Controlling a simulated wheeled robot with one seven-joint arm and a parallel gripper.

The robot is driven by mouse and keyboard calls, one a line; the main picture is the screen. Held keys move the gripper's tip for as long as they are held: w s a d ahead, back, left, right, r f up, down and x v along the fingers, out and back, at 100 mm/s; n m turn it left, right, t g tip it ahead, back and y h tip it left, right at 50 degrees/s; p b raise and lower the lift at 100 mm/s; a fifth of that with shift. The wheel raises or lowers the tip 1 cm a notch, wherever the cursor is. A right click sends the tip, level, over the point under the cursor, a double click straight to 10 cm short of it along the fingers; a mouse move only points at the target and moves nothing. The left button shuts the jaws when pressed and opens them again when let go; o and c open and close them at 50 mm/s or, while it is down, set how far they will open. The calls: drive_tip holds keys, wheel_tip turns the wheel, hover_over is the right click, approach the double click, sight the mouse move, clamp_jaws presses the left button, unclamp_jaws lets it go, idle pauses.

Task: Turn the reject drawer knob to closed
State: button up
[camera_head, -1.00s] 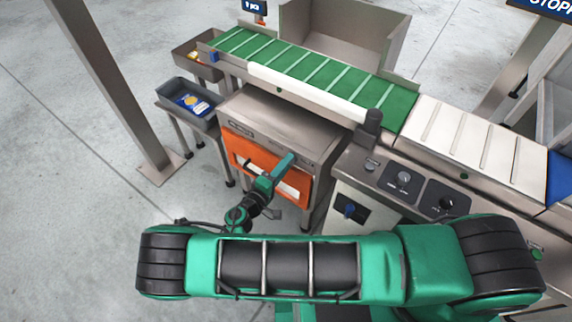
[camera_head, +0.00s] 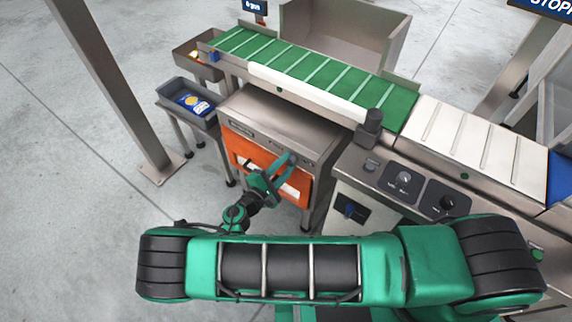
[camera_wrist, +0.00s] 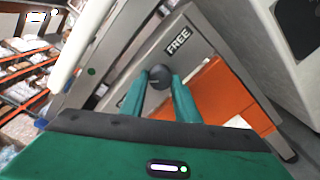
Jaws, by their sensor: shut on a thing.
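The reject drawer (camera_head: 243,147) has an orange front under a grey metal top, below the green belt. A small dark round knob (camera_wrist: 160,75) sits on the grey frame above the orange front, beside a plate reading "FREE" (camera_wrist: 178,40). My gripper (camera_head: 288,161) is at the upper part of the drawer front. In the wrist view, my gripper's two teal fingers (camera_wrist: 160,86) stand either side of the knob, shut on it. The knob's pointer is too small to read.
The green belt (camera_head: 309,67) runs above the drawer. A control panel (camera_head: 405,180) with dials stands at the right. A grey bin (camera_head: 176,85) on legs and a metal post (camera_head: 113,84) are at the left. The floor in front of the post is clear.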

drive_tip(key=shift+a+f, duration=0.1)
drive_tip(key=shift+f, duration=0.05)
idle(0.3)
drive_tip(key=o, duration=1)
drive_tip(key=shift+o, duration=0.2)
drive_tip(key=v, duration=1)
drive_tip(key=shift+s+a, duration=0.2)
drive_tip(key=shift+s, duration=0.05)
